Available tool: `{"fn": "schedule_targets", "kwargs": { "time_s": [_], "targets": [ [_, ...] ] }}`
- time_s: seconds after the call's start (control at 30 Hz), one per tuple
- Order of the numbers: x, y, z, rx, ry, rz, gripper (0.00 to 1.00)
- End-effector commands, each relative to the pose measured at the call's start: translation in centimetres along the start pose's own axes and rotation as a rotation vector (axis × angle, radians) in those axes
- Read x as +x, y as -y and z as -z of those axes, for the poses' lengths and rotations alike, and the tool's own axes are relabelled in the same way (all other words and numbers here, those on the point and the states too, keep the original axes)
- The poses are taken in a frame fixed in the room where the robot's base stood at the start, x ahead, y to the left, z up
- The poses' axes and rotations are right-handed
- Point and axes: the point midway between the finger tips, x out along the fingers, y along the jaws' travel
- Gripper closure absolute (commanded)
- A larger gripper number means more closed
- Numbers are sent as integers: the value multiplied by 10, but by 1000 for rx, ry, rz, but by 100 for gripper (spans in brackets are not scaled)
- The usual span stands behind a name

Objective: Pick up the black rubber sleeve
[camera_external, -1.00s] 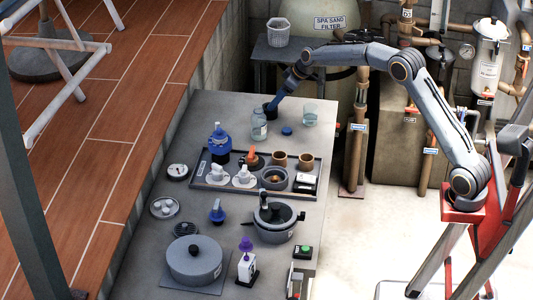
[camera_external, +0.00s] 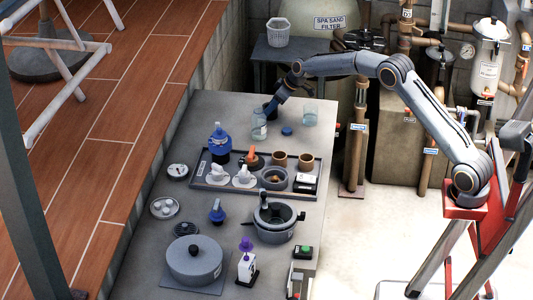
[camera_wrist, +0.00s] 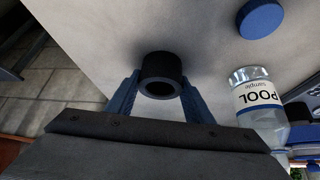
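The black rubber sleeve (camera_wrist: 161,75) is a short thick ring standing on the grey table, its hole facing the wrist camera. In the external view the sleeve (camera_external: 270,109) is small and dark, partly behind my gripper (camera_external: 275,103). In the wrist view my gripper (camera_wrist: 161,82) has its two blue fingers spread, one on each side of the sleeve. The gaps between fingers and sleeve are very small, and I cannot tell whether they touch. The gripper looks open around it.
A clear bottle labelled POOL (camera_wrist: 257,98) stands close by my right finger in the wrist view. A blue cap (camera_wrist: 261,19) lies flat beyond it. A tray (camera_external: 203,183) of parts is nearer the camera.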

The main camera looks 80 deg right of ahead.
Motion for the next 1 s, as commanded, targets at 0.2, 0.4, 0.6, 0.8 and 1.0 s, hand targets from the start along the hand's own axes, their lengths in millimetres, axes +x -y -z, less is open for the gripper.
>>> {"fn": "schedule_targets", "kwargs": {
  "time_s": [0.2,0.4,0.6,0.8,1.0],
  "targets": [
    [-1,0,1,0,-1,-1,85],
    [-2,0,2,0,-2,-1,85],
    [-20,0,14,-1,-5,-1,85],
    [-53,0,36,-1,-5,-2,85],
    [-78,0,50,-1,-3,-1,85]
  ]
}}
